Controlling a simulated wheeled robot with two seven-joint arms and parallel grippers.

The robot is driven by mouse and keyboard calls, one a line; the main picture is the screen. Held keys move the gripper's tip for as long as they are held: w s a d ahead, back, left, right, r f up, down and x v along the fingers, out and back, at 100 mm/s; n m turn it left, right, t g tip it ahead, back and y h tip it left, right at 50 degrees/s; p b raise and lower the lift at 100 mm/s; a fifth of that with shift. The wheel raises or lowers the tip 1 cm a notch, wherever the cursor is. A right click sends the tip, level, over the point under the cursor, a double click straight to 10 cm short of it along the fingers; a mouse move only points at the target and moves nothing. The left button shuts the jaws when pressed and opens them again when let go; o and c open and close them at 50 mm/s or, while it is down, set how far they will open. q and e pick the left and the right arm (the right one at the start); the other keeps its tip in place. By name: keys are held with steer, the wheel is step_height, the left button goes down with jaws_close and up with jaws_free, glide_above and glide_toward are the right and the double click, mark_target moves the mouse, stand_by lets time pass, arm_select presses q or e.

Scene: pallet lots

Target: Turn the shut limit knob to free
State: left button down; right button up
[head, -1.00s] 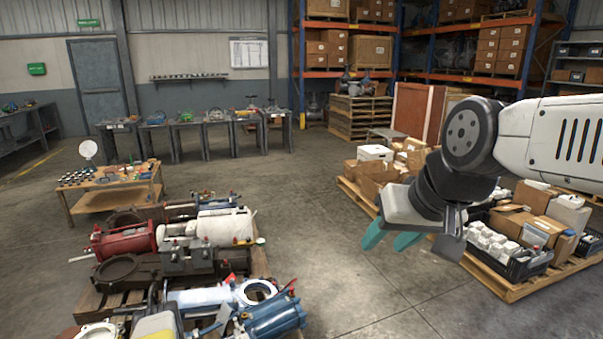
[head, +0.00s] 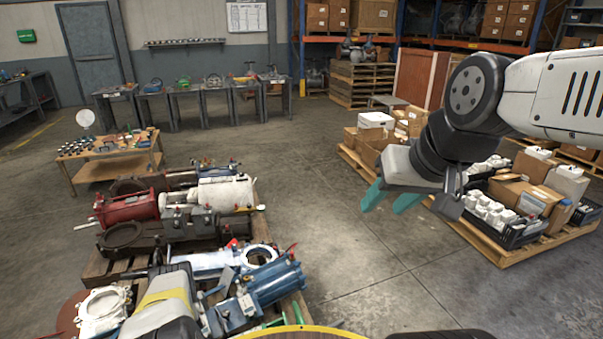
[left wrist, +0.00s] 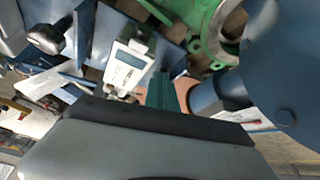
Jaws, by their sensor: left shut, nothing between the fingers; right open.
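My left gripper (left wrist: 163,92) shows its teal fingers close together and empty in the left wrist view, among valve parts. A black round knob (left wrist: 45,38) stands on blue parts at the upper left there. A white box with a label (left wrist: 128,62) lies just left of the fingers. I cannot tell which part is the limit knob or read its setting. In the head view a pallet of valve actuators (head: 100,268) is at the lower left, with a blue actuator (head: 262,292) at its near side. My right gripper (head: 389,200) is open and empty over the floor.
A green ring-shaped part (left wrist: 212,35) and a large blue cylinder (left wrist: 285,85) are close to the left fingers. A pallet of boxes and crates (head: 485,250) stands at the right. A wooden table (head: 110,165) is at the left. The floor between the pallets is clear.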

arm_select(q)
steer(key=shift+w+d, duration=0.1)
steer(key=shift+w, duration=0.15)
stand_by(0.3)
steer(key=shift+s+d, duration=0.15)
steer(key=shift+d, duration=0.2)
step_height(320, 180, up, 6)
steer(key=shift+s+a, duration=0.2)
stand_by(0.4)
steer(key=shift+s+a+f, duration=0.25)
steer(key=shift+a+f, duration=0.05)
steer(key=shift+f, duration=0.75)
steer(key=shift+s+a+f, duration=0.25)
steer(key=shift+a+f, duration=0.1)
steer(key=shift+f, duration=0.7)
steer(key=shift+s+a+f, duration=0.25)
steer(key=shift+a+f, duration=0.05)
steer(key=shift+f, duration=0.75)
steer(key=shift+w+a, duration=0.1)
steer(key=shift+w, duration=0.05)
